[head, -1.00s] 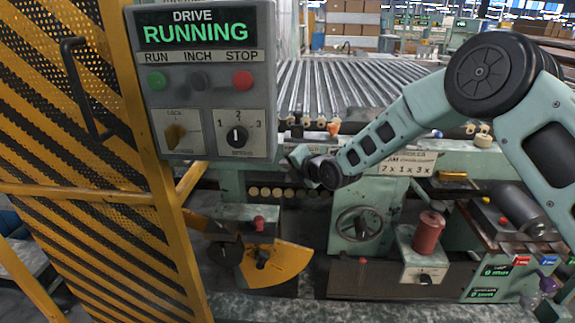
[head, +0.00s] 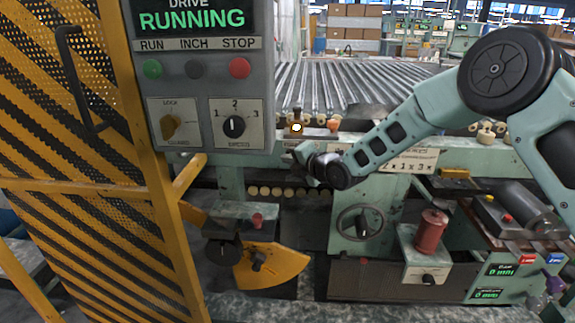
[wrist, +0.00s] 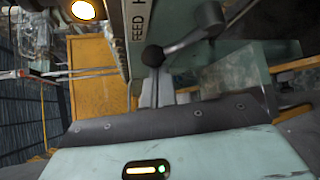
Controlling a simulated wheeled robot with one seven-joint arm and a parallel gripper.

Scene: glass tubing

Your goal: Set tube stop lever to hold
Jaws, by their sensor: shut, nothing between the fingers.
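In the wrist view a lever with a black ball knob (wrist: 153,56) runs up to a dark rounded hub (wrist: 210,18). It lies beside a pale plate lettered "FEED H", the rest cut off (wrist: 139,22). My gripper (wrist: 160,74) is shut and empty, its fingers just below the ball in the picture. I cannot tell whether they touch it. In the head view my gripper (head: 303,152) is at the machine's front rail, below a lit amber lamp (head: 297,128). The lamp also glows in the wrist view (wrist: 83,9). I cannot make out the lever in the head view.
A grey control box (head: 213,75) reading "DRIVE RUNNING" hangs at left, next to a yellow-black striped guard (head: 75,170). A handwheel (head: 362,224), a red cylinder (head: 431,231) and a yellow quadrant plate (head: 275,268) are below my arm. Rollers (head: 345,85) lie behind.

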